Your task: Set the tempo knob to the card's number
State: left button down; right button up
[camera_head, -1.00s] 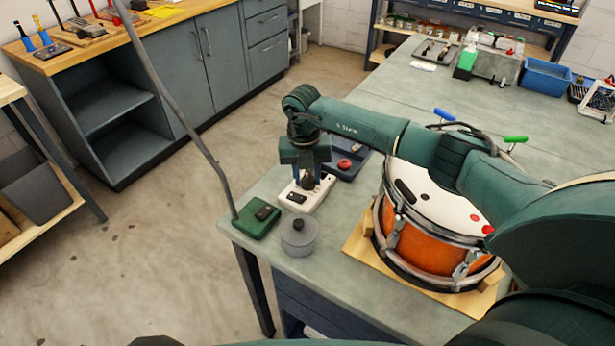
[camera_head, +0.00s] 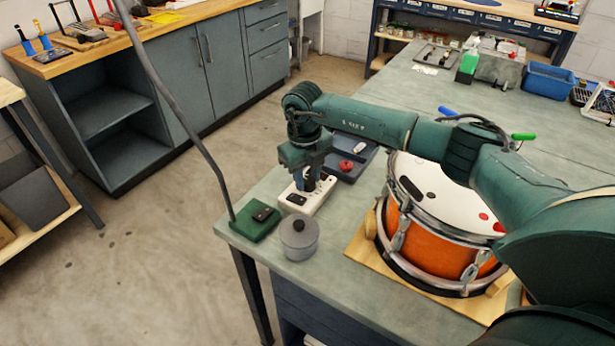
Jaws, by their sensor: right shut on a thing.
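A white box (camera_head: 322,193) with a small dark display (camera_head: 296,199) lies near the left end of the bench. I take it for the tempo unit. Its dark knob (camera_head: 310,186) is mostly hidden by my right gripper (camera_head: 309,183). That gripper points down from above, shut on the knob. Any marks around the knob are hidden or too small to read. I cannot make out a card with a number. My left gripper is not in view.
A green box (camera_head: 248,224) and a grey lidded pot (camera_head: 298,239) stand close in front of the white box. A dark tray (camera_head: 357,166) with a red item lies behind it. An orange drum (camera_head: 440,240) on a wooden base stands right, below my right arm.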

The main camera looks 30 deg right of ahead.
dwell(0.4)
jog(key=o, duration=1)
jog(key=shift+c, duration=0.2)
